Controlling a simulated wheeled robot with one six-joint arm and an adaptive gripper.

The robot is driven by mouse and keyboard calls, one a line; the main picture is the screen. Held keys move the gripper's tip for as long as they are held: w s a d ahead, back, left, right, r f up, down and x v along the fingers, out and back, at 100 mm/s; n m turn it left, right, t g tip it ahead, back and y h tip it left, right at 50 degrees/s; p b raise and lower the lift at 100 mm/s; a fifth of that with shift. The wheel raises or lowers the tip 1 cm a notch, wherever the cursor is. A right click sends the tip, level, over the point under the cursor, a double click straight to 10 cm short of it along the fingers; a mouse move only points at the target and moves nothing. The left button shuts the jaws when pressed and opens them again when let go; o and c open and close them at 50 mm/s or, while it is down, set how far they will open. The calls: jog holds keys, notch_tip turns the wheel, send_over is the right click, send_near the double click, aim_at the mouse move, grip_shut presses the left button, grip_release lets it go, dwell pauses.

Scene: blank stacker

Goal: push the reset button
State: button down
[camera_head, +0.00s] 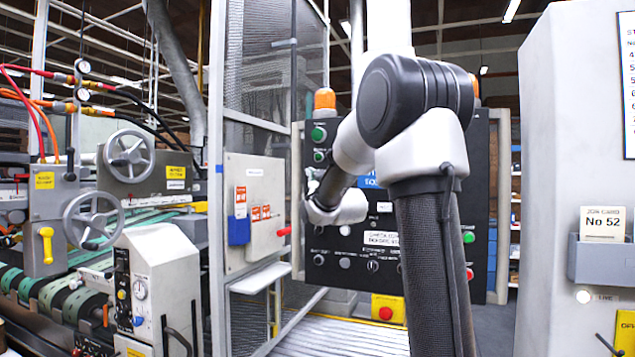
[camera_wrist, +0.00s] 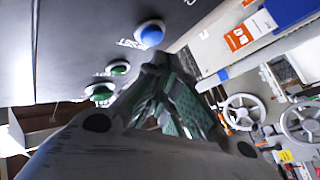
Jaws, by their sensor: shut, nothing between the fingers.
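The blue button (camera_wrist: 150,33) sits on a dark panel in the wrist view, with a white label beside it that reads like RESET, upside down. My gripper (camera_wrist: 160,64) is shut and empty, its fingertips very near the blue button's lower edge in the picture. I cannot tell whether they touch it. Two green buttons, one (camera_wrist: 119,67) nearer the tips and one (camera_wrist: 100,91) further left, are on the same panel. In the head view the black control panel (camera_head: 440,262) stands behind my arm, which hides much of it. The blue button cannot be made out there.
An orange beacon (camera_head: 325,100) tops the panel. A grey box (camera_head: 250,205) with a red handle stands left of it, before a mesh fence. A yellow box with a red button (camera_head: 386,312) is low down. Handwheel machinery fills the left; a grey cabinet (camera_head: 560,150) is right.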

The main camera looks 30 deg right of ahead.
jog(key=shift+d, duration=0.1)
jog(key=shift+w+d, duration=0.25)
dwell(0.3)
jog(key=shift+w+d, duration=0.25)
jog(key=shift+d, duration=0.1)
dwell(0.7)
jog(key=shift+a, duration=0.1)
jog(key=shift+s+a, duration=0.55)
jog(key=shift+a, duration=0.1)
jog(key=s+a, duration=0.1)
jog(key=a, duration=0.1)
jog(key=s+a, duration=0.1)
jog(key=s, duration=0.1)
jog(key=shift+a, duration=0.4)
dwell(0.8)
